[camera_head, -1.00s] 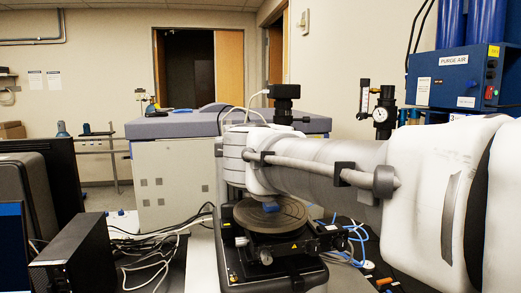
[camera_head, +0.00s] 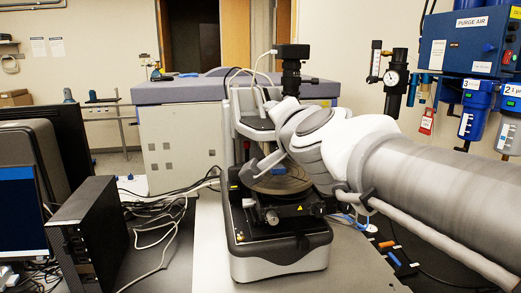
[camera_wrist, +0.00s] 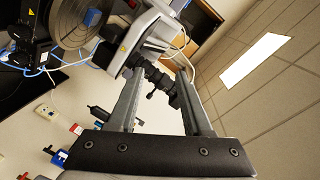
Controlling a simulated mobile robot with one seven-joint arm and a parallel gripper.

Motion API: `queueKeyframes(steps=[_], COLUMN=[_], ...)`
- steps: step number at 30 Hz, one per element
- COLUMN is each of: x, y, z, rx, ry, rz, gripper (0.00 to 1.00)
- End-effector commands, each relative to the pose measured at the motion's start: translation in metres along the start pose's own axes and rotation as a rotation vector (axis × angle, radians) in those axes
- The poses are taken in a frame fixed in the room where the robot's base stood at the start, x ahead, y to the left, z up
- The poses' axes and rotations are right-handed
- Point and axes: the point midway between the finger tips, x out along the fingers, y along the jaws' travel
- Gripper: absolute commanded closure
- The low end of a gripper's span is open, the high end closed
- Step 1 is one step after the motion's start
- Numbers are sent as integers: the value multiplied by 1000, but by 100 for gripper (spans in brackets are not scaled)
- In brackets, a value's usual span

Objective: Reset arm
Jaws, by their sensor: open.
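The stylus profiler has a black and white base (camera_head: 280,255), a round bronze-grey stage (camera_head: 285,184) and a dark camera (camera_head: 293,52) on top. My arm comes in from the right and its end is in front of the profiler's column, partly hiding the stage. In the wrist view my gripper (camera_wrist: 162,75) has its two grey fingers well apart, with nothing held between them. The profiler's stage (camera_wrist: 72,22) shows at the upper left there, with a small blue piece (camera_wrist: 92,17) on it. In the head view I cannot clearly make out both fingertips.
A black computer tower (camera_head: 90,235) and monitor (camera_head: 22,215) stand at left, with loose cables beside them. A large grey cabinet (camera_head: 185,140) is behind. A pressure gauge (camera_head: 392,78) and blue purge-air unit (camera_head: 465,45) hang at right.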

Motion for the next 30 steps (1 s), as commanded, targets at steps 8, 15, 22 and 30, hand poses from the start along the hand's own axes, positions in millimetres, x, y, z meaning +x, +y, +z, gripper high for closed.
queueKeyframes(steps=[8, 15, 22, 30], x=[-55, -127, -182, -194], y=[82, 185, 247, 259], z=[52, 75, 74, 72], rx=[-401, -681, -814, -839], ry=[-323, -603, -769, -803], rz=[141, 382, 571, 614], gripper=[50, 50, 50, 50])
